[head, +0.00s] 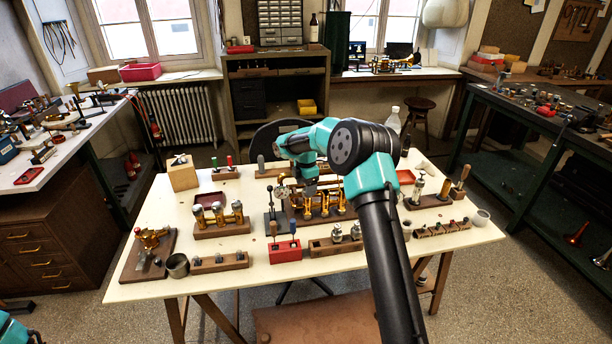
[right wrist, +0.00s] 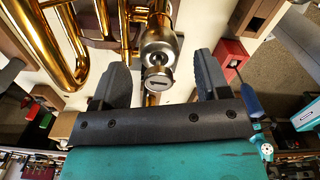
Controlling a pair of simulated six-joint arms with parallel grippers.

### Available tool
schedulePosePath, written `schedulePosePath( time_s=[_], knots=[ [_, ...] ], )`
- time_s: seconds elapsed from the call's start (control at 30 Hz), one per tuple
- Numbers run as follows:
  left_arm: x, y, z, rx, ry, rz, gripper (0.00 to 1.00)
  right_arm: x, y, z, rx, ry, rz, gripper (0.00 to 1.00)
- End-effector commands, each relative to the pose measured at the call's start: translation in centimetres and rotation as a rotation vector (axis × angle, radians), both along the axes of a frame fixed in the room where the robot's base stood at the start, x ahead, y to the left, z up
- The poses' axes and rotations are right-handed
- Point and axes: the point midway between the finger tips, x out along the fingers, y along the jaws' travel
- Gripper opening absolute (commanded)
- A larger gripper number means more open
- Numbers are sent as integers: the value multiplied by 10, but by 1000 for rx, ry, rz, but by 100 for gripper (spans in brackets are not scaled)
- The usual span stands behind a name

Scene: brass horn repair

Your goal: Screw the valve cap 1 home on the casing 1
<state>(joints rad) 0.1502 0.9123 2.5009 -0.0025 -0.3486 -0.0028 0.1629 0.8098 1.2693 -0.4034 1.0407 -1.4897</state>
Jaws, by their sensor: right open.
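The brass horn (head: 325,207) with several upright casings stands on a wooden cradle at the middle of the table. In the right wrist view a silver valve cap (right wrist: 160,47) with a round slotted button (right wrist: 158,79) sits at the end of a brass casing (right wrist: 157,10). I cannot tell how far its thread is engaged. My right gripper (right wrist: 160,72) is open, with one finger on each side of the cap and button and visible gaps to both. In the head view my right gripper (head: 306,182) is over the horn, partly hidden by its own arm. My left gripper is out of view.
Two silver caps (head: 346,233) stand on a wooden block at the front. Beside it is a red block (head: 285,250) with upright tools. A rack of valves (head: 220,219) stands left, a metal cup (head: 177,265) at the front left. Bare tabletop (head: 285,277) shows along the front edge.

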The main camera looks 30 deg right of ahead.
Motion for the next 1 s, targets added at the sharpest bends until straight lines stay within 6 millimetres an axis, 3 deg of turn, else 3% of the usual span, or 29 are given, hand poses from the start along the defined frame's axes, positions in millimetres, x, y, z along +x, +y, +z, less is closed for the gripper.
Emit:
schedulePosePath(
  time_s=[0.2,0.53,1.0],
  knots=[
    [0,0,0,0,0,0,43,0,0,-21,0,0,0,69],
    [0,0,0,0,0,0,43,0,0,-24,0,-1,0,69],
    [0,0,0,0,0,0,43,0,0,-23,0,0,0,25]
  ],
)
